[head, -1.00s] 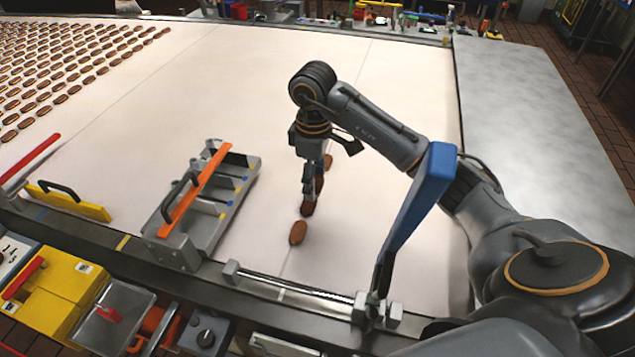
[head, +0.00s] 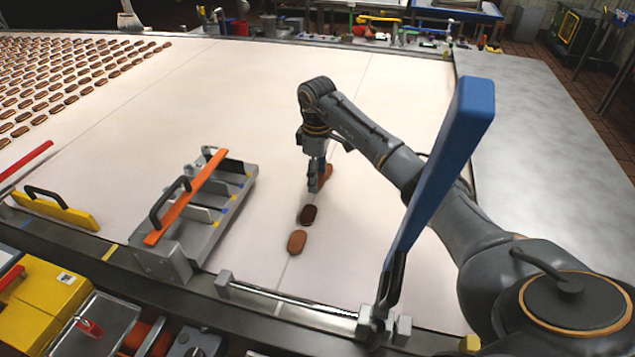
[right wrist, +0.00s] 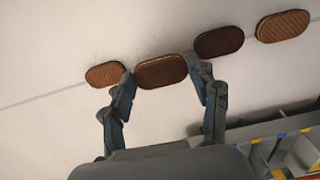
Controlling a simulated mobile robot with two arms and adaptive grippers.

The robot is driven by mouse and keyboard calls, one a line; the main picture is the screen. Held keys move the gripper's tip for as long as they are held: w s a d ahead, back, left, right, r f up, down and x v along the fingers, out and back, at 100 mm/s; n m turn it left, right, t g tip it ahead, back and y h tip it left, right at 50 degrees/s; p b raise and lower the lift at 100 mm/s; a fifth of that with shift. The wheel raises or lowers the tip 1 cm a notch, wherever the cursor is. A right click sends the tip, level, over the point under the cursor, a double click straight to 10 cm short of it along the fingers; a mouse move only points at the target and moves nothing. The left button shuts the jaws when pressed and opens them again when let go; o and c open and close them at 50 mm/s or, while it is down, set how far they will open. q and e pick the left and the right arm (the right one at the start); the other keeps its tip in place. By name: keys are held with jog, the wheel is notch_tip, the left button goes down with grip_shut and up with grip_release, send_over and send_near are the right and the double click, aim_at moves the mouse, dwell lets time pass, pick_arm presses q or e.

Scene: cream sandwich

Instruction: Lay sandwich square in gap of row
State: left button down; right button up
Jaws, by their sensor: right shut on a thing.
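My right gripper (head: 315,186) is over the row on the pale table. In the right wrist view its two fingers (right wrist: 162,72) are shut on a brown, ribbed, rounded sandwich piece (right wrist: 161,72). The held piece lies in line with the row, between a brown piece (right wrist: 103,75) close on its left and a dark brown piece (right wrist: 219,41) on its right. I cannot tell whether it touches the table. In the head view the dark piece (head: 308,215) and a nearer brown piece (head: 297,242) show clearly; the gripper partly hides the far pieces. My left gripper is not in view.
A grey metal tray with an orange bar (head: 190,195) stands left of the row. A blue bar (head: 440,180) rises at the front right. Many sandwich pieces (head: 70,75) lie at the far left.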

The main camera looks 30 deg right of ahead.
jog(key=shift+w+d+f, duration=0.1)
jog(key=shift+w+f, duration=0.05)
jog(key=shift+f, duration=0.05)
notch_tip(320, 180, down, 2)
jog(key=shift+f+p, duration=0.25)
jog(key=shift+p, duration=0.05)
jog(key=shift+f, duration=0.3)
jog(key=shift+f, duration=0.15)
jog(key=o, duration=0.8)
notch_tip(320, 180, up, 12)
jog(key=shift+r+b, duration=0.2)
jog(key=shift+b, duration=0.85)
